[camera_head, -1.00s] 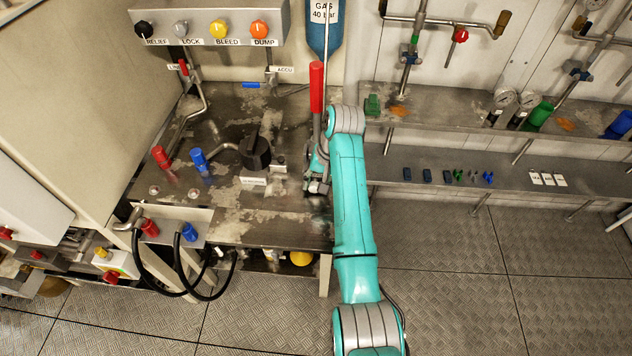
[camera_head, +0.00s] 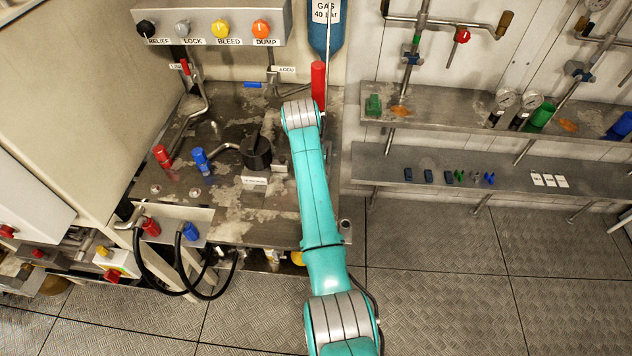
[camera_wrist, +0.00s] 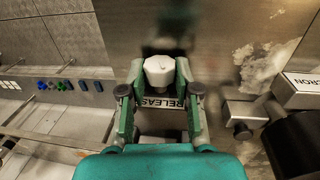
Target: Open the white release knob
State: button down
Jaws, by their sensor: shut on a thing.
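The white release knob (camera_wrist: 159,68) is in the middle of the wrist view, a small faceted cap seen from above. My gripper (camera_wrist: 160,80) is shut on it, one finger on each side. A plate marked RELEASE (camera_wrist: 160,102) lies just below the knob, partly covered by the fingers. In the head view my arm hides the knob and my gripper.
A black knob (camera_head: 256,152) stands on the worn metal bench (camera_head: 225,130), left of my arm. A red-handled lever (camera_head: 318,82) rises just behind my arm. Red (camera_head: 161,156) and blue (camera_head: 200,160) handles stand farther left.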

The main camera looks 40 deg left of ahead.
jog(key=shift+t+h, duration=0.3)
jog(key=shift+h, duration=0.2)
jog(key=shift+f, duration=0.1)
jog(key=c, duration=0.8)
grip_release()
jog(key=shift+a, duration=0.1)
jog(key=v, duration=0.5)
jog(key=shift+a, duration=0.1)
jog(key=s+a, duration=0.2)
jog(key=a, duration=0.1)
jog(key=s+a, duration=0.2)
jog(key=a, duration=0.1)
jog(key=s+a, duration=0.2)
jog(key=a, duration=0.2)
jog(key=shift+s, duration=0.2)
